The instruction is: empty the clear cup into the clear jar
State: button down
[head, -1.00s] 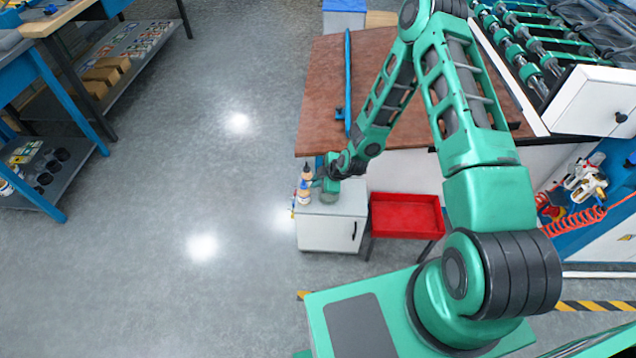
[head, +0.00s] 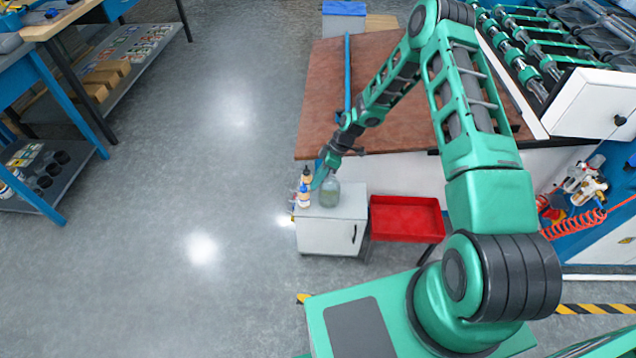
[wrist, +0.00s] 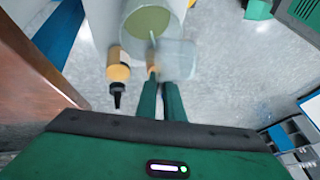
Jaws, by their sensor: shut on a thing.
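The clear jar (head: 329,194) stands upright on the small white cabinet (head: 333,235). The wrist view looks into the jar (wrist: 150,22), which shows yellow-green contents. My gripper (wrist: 160,84) is shut on the clear cup (wrist: 178,60), which is tipped beside the jar's mouth and overlaps its rim in the wrist view. I cannot tell whether they touch. A thin pale streak runs from the cup's edge across the jar's mouth; whether it is liquid is unclear. How much the cup holds is also unclear. In the head view my gripper (head: 321,180) is just above the jar's left side.
Bottles with dark or coloured tops (head: 304,188) stand close to the jar's left; one yellow-and-black bottle (wrist: 118,72) shows in the wrist view. A red tray (head: 407,218) is right of the cabinet. A brown worktop (head: 400,130) lies behind. Open floor is left.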

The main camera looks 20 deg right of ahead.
jog(key=shift+s+r+t, duration=0.1)
jog(key=shift+r+t, duration=0.1)
jog(key=shift+t, duration=0.2)
jog(key=shift+r+n+t+h, duration=0.25)
jog(key=shift+t+h, duration=0.1)
jog(key=shift+t, duration=0.5)
jog(key=shift+r+n+t+h, duration=0.15)
jog(key=shift+n+t+h, duration=0.15)
jog(key=shift+t, duration=0.55)
jog(key=s+r+n+t, duration=0.1)
jog(key=t, duration=0.3)
jog(key=s+a+r+n+t+h, duration=0.1)
jog(key=t, duration=0.3)
jog(key=s+r+n+t+h, duration=0.1)
jog(key=t, duration=0.3)
jog(key=shift+s+a+n+t, duration=0.15)
jog(key=shift+s+n+t, duration=0.15)
jog(key=shift+n, duration=0.05)
